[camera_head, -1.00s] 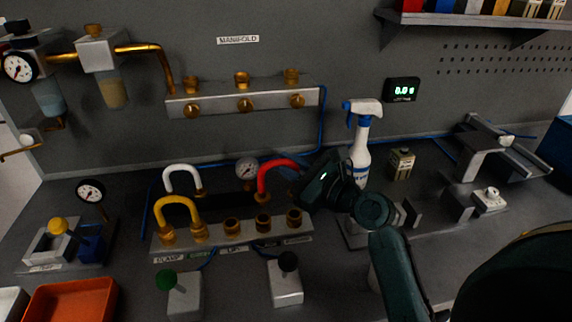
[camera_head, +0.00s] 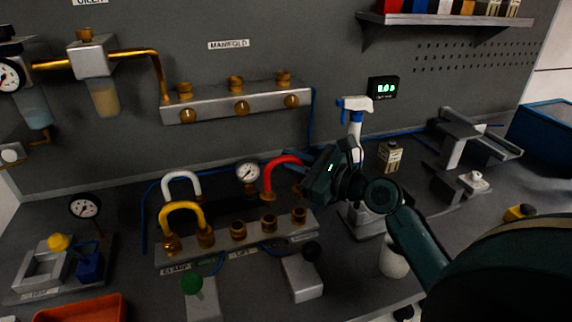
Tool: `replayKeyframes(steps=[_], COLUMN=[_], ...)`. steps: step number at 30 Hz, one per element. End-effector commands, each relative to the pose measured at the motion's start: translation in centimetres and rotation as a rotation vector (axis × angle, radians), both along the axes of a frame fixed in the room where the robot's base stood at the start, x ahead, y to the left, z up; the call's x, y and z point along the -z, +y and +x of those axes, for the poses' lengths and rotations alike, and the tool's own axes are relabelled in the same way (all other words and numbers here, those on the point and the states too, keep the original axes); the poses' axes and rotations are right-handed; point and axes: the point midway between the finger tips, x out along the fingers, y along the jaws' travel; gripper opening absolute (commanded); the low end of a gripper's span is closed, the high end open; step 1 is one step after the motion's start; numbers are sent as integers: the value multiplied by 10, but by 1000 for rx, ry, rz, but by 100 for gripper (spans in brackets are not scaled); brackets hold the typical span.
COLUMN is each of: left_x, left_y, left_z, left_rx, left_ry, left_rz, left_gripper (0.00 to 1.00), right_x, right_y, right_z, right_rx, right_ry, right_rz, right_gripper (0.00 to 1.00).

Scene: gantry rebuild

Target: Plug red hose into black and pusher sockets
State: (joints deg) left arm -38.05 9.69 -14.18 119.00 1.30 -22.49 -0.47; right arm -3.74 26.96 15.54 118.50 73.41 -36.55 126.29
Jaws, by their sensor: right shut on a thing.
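The red hose (camera_head: 281,161) is a short arch with brass ends. My right gripper (camera_head: 312,176) is shut on its right side, and hides that end. The hose's left brass end (camera_head: 268,195) hangs behind the socket block (camera_head: 216,250), apart from the sockets as far as I can tell. The block has open brass sockets: one left of centre (camera_head: 238,230), one in the middle (camera_head: 268,222), one at the right (camera_head: 299,216). Small labels line its front; the rightmost is not readable, so I cannot tell which is pusher. My left gripper is not in view.
A yellow hose (camera_head: 182,208) fills the block's left sockets; a white hose (camera_head: 180,177) stands behind it. A gauge (camera_head: 248,172) and spray bottle (camera_head: 355,123) are near the gripper. Green-knob (camera_head: 200,304) and black-knob (camera_head: 303,279) levers stand in front.

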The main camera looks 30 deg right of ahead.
Motion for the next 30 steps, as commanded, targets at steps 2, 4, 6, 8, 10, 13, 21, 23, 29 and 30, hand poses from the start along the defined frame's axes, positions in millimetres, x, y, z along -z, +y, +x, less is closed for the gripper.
replayKeyframes(steps=[2,4,6,8,10,13,21,23,29,30], left_x=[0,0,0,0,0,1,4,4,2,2], left_y=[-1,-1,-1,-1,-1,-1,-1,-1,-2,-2], left_z=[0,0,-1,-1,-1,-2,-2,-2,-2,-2], left_rx=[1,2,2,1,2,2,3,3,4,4], left_ry=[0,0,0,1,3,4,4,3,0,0], left_rz=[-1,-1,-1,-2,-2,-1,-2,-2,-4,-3], left_gripper=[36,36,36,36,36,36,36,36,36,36], right_x=[0,0,0,0,0,0,19,22,24,24], right_y=[0,0,0,0,0,0,0,0,0,0], right_z=[0,0,0,0,0,0,1,0,0,0], right_rx=[1,1,1,1,1,1,1,-2,-5,-5], right_ry=[0,0,-1,-1,-1,-1,0,0,0,0], right_rz=[0,0,1,1,1,1,6,4,-2,-2], right_gripper=[0,0,0,0,0,0,0,0,0,0])
